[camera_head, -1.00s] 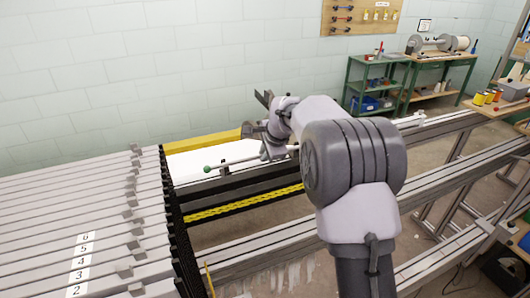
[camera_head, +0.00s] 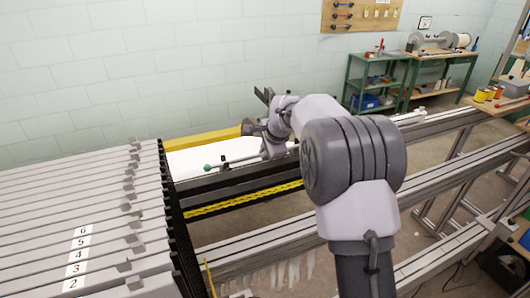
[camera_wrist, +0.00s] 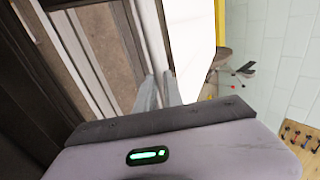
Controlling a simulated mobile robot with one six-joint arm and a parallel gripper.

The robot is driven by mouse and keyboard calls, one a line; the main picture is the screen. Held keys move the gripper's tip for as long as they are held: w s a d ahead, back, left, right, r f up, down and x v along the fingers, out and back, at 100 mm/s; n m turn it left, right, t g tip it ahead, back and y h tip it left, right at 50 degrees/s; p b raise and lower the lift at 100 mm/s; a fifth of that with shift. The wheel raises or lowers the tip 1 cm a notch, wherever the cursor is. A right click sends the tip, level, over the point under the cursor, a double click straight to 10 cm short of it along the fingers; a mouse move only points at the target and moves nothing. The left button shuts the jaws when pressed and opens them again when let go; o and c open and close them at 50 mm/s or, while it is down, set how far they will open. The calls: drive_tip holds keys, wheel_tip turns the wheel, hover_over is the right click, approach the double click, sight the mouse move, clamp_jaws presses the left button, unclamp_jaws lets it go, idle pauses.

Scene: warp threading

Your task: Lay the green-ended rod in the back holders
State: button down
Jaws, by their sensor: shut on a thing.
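The green-ended rod (camera_head: 236,161) lies nearly level in the head view, its green ball end (camera_head: 208,167) pointing left. My gripper (camera_head: 268,152) is shut on the rod to the right of that end; the wrist partly hides the grip and the rod's far end. A small dark upright post (camera_head: 223,158) shows beside the rod near the green end, perhaps a back holder; I cannot tell whether the rod touches it.
A white panel (camera_head: 192,160) and yellow beam (camera_head: 205,141) lie behind the rod. A rail with a yellow strip (camera_head: 240,203) runs in front. Numbered grey bars (camera_head: 70,220) fill the left. Green workbenches (camera_head: 375,85) stand by the far wall.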

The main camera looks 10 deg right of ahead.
drive_tip(key=c, duration=1.4)
unclamp_jaws()
drive_tip(key=shift+r, duration=0.1)
drive_tip(key=s+r+n+p, duration=0.2)
drive_tip(key=s+r+p, duration=0.3)
drive_tip(key=s+r, duration=1.1)
drive_tip(key=s+a+f+n, duration=0.1)
drive_tip(key=s+n, duration=0.2)
drive_tip(key=s, duration=0.6)
drive_tip(key=s+a+f+n, duration=0.1)
drive_tip(key=s+n, duration=0.2)
drive_tip(key=s, duration=0.7)
drive_tip(key=s+a+f+n, duration=0.1)
drive_tip(key=s+a+n, duration=0.1)
drive_tip(key=s, duration=0.8)
drive_tip(key=shift+s+f+n+g+y, duration=0.15)
drive_tip(key=shift+n+g+y, duration=0.25)
drive_tip(key=shift+n, duration=0.3)
